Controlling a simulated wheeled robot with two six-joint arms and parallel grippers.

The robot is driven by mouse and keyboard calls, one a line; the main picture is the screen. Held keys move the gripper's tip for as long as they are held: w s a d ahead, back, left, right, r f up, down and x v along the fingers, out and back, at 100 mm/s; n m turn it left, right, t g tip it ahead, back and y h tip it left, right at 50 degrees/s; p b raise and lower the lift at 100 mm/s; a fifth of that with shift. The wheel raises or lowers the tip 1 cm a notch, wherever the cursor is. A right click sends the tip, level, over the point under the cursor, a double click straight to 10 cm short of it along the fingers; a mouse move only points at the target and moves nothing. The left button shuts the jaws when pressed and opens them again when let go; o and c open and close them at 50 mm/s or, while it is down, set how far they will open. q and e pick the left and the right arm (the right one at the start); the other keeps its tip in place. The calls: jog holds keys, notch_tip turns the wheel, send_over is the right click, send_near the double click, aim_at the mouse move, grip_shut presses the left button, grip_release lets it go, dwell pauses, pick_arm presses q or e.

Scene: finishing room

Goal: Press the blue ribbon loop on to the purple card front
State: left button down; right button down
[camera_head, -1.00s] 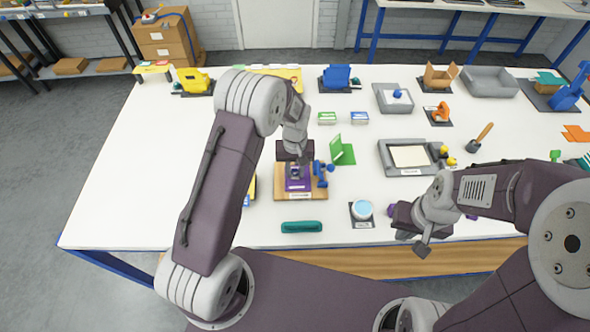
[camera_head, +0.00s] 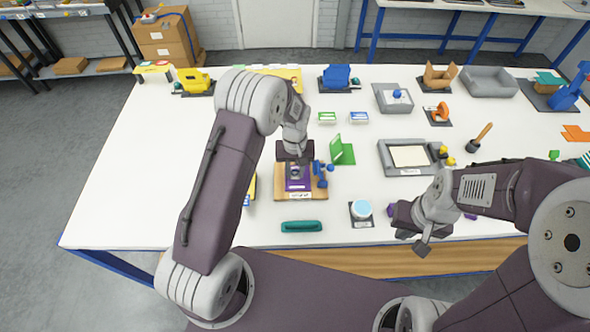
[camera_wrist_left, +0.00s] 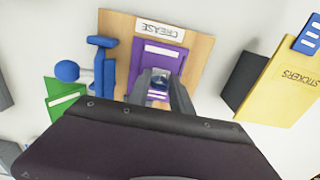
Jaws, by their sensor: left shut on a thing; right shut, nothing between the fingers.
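The purple card (camera_head: 299,184) lies on a wooden board with a label at its front edge; it also shows in the left wrist view (camera_wrist_left: 168,56). My left gripper (camera_head: 295,171) is over the card, fingers pointing down. My right gripper (camera_head: 424,245) is shut and empty near the table's front edge, right of the board.
The wooden board (camera_head: 316,195) has a blue tool (camera_head: 320,173) at its right side. A green folded card (camera_head: 342,151) stands behind it. A teal bar (camera_head: 301,226) lies in front. A light blue round pot (camera_head: 362,209) stands to the right. The table's left part is bare.

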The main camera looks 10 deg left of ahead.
pick_arm(q)
jog(key=shift+f+b, duration=0.3)
jog(key=shift+f, duration=0.15)
dwell(0.6)
jog(key=shift+s+f, duration=0.15)
dwell(0.6)
dwell(0.5)
jog(key=c, duration=1.1)
grip_release()
jog(key=shift+r, duration=0.25)
jog(key=shift+o, duration=0.2)
jog(key=o, duration=0.3)
jog(key=shift+r+p, duration=0.1)
jog(key=shift+p, duration=0.2)
